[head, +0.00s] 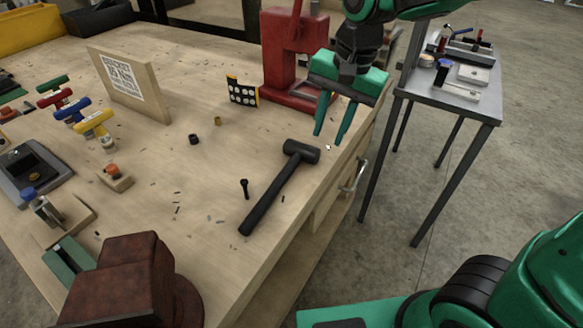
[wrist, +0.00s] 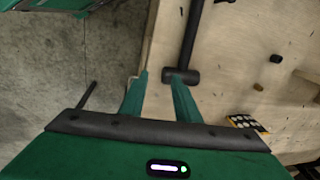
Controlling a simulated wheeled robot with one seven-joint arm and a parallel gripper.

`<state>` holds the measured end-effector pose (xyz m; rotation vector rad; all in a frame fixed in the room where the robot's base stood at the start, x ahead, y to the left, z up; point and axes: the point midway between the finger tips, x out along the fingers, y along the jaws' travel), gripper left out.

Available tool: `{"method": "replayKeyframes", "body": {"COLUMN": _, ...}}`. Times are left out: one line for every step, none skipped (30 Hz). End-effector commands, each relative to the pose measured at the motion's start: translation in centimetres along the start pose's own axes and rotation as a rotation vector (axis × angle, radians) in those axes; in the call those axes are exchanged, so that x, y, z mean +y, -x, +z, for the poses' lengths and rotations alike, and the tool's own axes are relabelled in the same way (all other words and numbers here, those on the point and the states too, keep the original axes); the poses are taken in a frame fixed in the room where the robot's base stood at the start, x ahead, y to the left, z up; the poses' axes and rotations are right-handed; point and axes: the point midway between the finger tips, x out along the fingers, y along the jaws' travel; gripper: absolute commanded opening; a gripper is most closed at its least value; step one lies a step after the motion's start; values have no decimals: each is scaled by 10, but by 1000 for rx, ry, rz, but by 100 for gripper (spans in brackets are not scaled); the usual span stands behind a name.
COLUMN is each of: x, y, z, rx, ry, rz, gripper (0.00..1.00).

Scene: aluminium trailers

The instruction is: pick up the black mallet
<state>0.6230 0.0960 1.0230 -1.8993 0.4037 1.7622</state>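The black mallet (head: 276,188) lies flat on the wooden workbench, its head toward the back right and its handle running down to the front left. In the wrist view the mallet (wrist: 187,50) shows its head just beyond my fingertips, with the handle running up and away. My gripper (head: 334,139) is above the bench's right edge, a little behind and to the right of the mallet head, fingers pointing down. It is open, with a gap between its green fingers and nothing between them. The fingertips also show in the wrist view (wrist: 155,78).
A red press (head: 289,62) stands close behind my gripper. A small black bolt (head: 244,187) lies left of the mallet handle. A dark red vise (head: 120,280) is at the front. A yellow-black card (head: 242,91) stands near the press. A metal side table (head: 482,101) is at right.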

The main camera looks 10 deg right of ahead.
Motion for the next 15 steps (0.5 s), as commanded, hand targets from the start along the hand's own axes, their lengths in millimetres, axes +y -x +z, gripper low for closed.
{"method": "replayKeyframes", "body": {"x": -18, "y": -2, "z": 10, "rx": -8, "ry": 6, "rz": -7, "gripper": 29}}
{"method": "replayKeyframes", "body": {"x": -27, "y": -3, "z": 15, "rx": -11, "ry": 4, "rz": -11, "gripper": 29}}
{"method": "replayKeyframes", "body": {"x": -36, "y": -4, "z": 20, "rx": -15, "ry": 2, "rz": -16, "gripper": 29}}
{"method": "replayKeyframes", "body": {"x": -42, "y": -4, "z": 23, "rx": -17, "ry": -1, "rz": -20, "gripper": 29}}
{"method": "replayKeyframes", "body": {"x": -46, "y": -5, "z": 26, "rx": -19, "ry": -2, "rz": -22, "gripper": 29}}
{"method": "replayKeyframes", "body": {"x": -51, "y": -6, "z": 29, "rx": -22, "ry": -4, "rz": -25, "gripper": 29}}
{"method": "replayKeyframes", "body": {"x": -53, "y": -7, "z": 30, "rx": -23, "ry": -5, "rz": -26, "gripper": 29}}
{"method": "replayKeyframes", "body": {"x": -55, "y": -9, "z": 32, "rx": -24, "ry": -7, "rz": -27, "gripper": 29}}
{"method": "replayKeyframes", "body": {"x": -56, "y": -13, "z": 33, "rx": -25, "ry": -8, "rz": -27, "gripper": 29}}
{"method": "replayKeyframes", "body": {"x": -56, "y": -17, "z": 33, "rx": -26, "ry": -9, "rz": -26, "gripper": 29}}
{"method": "replayKeyframes", "body": {"x": -57, "y": -21, "z": 33, "rx": -26, "ry": -10, "rz": -26, "gripper": 29}}
{"method": "replayKeyframes", "body": {"x": -56, "y": -27, "z": 33, "rx": -26, "ry": -11, "rz": -25, "gripper": 29}}
{"method": "replayKeyframes", "body": {"x": -56, "y": -32, "z": 33, "rx": -26, "ry": -11, "rz": -25, "gripper": 29}}
{"method": "replayKeyframes", "body": {"x": -56, "y": -36, "z": 33, "rx": -26, "ry": -12, "rz": -25, "gripper": 29}}
{"method": "replayKeyframes", "body": {"x": -56, "y": -42, "z": 33, "rx": -26, "ry": -12, "rz": -25, "gripper": 29}}
